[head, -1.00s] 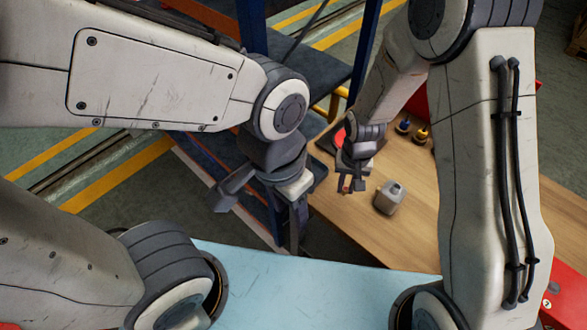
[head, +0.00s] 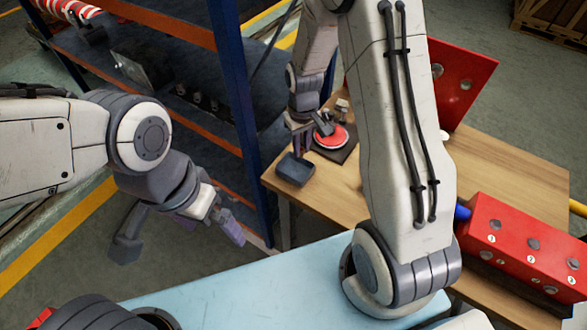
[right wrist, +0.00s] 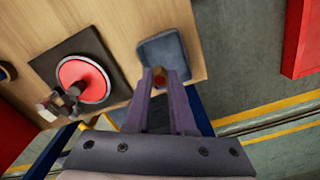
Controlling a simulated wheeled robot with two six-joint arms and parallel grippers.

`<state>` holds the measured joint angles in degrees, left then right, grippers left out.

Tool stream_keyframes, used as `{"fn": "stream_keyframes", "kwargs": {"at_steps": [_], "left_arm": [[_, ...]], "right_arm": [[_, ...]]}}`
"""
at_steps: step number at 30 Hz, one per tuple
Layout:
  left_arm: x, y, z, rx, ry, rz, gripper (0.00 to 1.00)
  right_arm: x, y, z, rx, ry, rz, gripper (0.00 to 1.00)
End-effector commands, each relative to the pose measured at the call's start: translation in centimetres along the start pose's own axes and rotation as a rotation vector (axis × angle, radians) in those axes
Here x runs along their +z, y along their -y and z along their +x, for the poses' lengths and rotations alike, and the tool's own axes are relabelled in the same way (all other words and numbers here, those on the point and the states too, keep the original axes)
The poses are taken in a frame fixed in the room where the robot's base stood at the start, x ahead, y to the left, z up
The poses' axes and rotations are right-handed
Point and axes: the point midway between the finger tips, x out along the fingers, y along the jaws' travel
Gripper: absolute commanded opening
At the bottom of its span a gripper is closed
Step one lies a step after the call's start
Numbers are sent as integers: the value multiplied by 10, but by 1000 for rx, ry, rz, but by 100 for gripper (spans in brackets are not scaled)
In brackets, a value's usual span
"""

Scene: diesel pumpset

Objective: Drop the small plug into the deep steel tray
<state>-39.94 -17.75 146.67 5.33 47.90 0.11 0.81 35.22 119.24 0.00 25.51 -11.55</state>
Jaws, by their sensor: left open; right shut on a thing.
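The steel tray (head: 295,170) is a small dark grey-blue, square tray at the left corner of the wooden table. It also shows in the right wrist view (right wrist: 163,50). My right gripper (head: 303,143) is over or beside its edge in the head view. In the right wrist view its fingers (right wrist: 160,74) point at the tray, shut on a small brownish-red piece, apparently the plug (right wrist: 160,80). The fingers hide most of the plug, and its height above the tray is unclear. My left gripper (head: 180,245) is open and empty, off the table to the left.
A red disc (head: 331,137) on a dark mat lies close to the tray, with small metal parts near it. A blue-posted shelf rack (head: 232,90) stands just left of the table. A red box with numbered sockets (head: 530,250) is at the right. The table's middle is partly hidden by my right arm.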

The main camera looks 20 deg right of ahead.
Motion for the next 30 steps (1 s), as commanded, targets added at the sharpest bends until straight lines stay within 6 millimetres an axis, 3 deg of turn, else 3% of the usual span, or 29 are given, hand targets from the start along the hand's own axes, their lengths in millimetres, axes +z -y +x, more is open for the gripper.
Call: {"fn": "stream_keyframes", "kwargs": {"at_steps": [16, 27, 28, 30], "left_arm": [[3, 4, 50, 0, 0, 2, 100], [3, 4, 52, 0, 0, 2, 100], [3, 4, 52, 0, 0, 2, 100], [3, 4, 52, 0, 0, 2, 100]], "right_arm": [[0, 0, 56, 0, 1, -4, 0], [0, 1, 59, 0, 0, -4, 0], [0, 1, 59, 0, 0, -4, 34], [0, 1, 59, 0, 0, -4, 57]]}}
